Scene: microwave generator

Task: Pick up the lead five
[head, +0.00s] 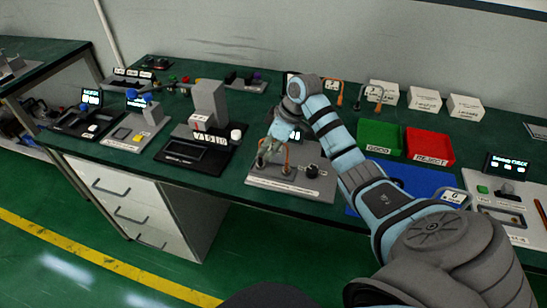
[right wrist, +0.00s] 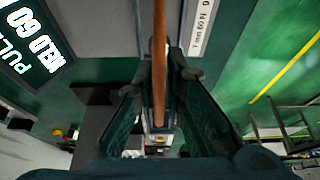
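My right gripper (head: 270,150) reaches down over a grey pull-test station (head: 312,187) in the middle of the bench. An orange lead (head: 287,158) stands there like a hook, right at the fingers. In the right wrist view the brown-orange lead (right wrist: 160,45) runs upright between the two fingertips (right wrist: 162,78), which are close in on both sides of it and look shut on it. No number can be read on it. More hooked leads stand farther back, a orange one (head: 339,94) and another (head: 378,98). My left gripper is not in view.
A green bin (head: 381,139) and a red reject bin (head: 430,147) stand right of my arm, with a blue mat (head: 408,177) in front. White boxes (head: 424,99) line the back. A tall grey press (head: 208,103) stands left of the gripper. A summary-check station (head: 507,208) is at far right.

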